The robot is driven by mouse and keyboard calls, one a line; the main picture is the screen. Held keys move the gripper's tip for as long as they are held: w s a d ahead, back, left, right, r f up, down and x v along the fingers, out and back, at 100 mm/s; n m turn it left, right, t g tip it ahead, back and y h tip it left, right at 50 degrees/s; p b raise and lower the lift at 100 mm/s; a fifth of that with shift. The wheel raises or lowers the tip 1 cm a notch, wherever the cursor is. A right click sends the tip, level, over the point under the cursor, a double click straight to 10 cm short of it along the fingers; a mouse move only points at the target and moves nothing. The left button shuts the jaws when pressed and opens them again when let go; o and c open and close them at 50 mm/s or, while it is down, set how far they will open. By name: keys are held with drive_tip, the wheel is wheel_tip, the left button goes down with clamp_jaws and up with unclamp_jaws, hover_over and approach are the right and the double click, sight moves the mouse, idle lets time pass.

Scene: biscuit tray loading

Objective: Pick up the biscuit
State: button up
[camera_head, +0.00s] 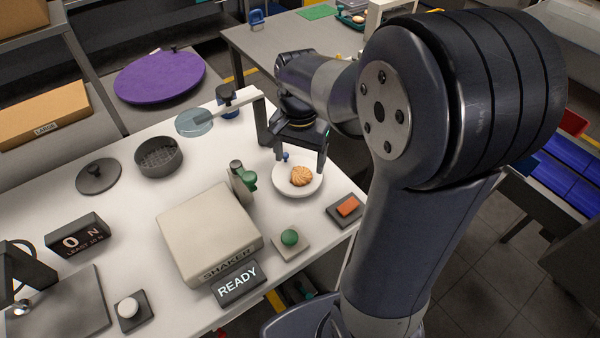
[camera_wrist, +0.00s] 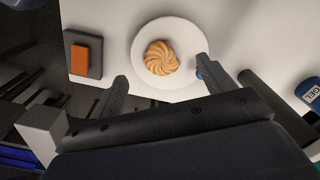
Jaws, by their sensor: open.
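The biscuit (camera_head: 301,175) is round, golden and swirled, and lies on a white plate (camera_head: 283,186) near the right side of the white table. In the wrist view the biscuit (camera_wrist: 161,57) sits near the middle of the plate (camera_wrist: 146,82). My gripper (camera_head: 299,160) is above the plate in the head view. In the wrist view my gripper (camera_wrist: 162,80) is open and empty, with its two fingers apart on either side of the biscuit's line. The fingers do not appear to touch the biscuit. The exact height above the plate cannot be told.
A small blue knob (camera_head: 285,156) shows at the plate's edge. An orange block on a dark pad (camera_head: 347,206) lies right of the plate. A green button (camera_head: 290,237) and a beige shaker box (camera_head: 208,232) are nearby. A grey post (camera_head: 262,122) stands behind the plate.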

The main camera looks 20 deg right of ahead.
sight(299, 174)
drive_tip(key=f, duration=0.5)
drive_tip(key=shift+w, duration=0.25)
drive_tip(key=shift+c, duration=0.4)
drive_tip(key=c, duration=0.7)
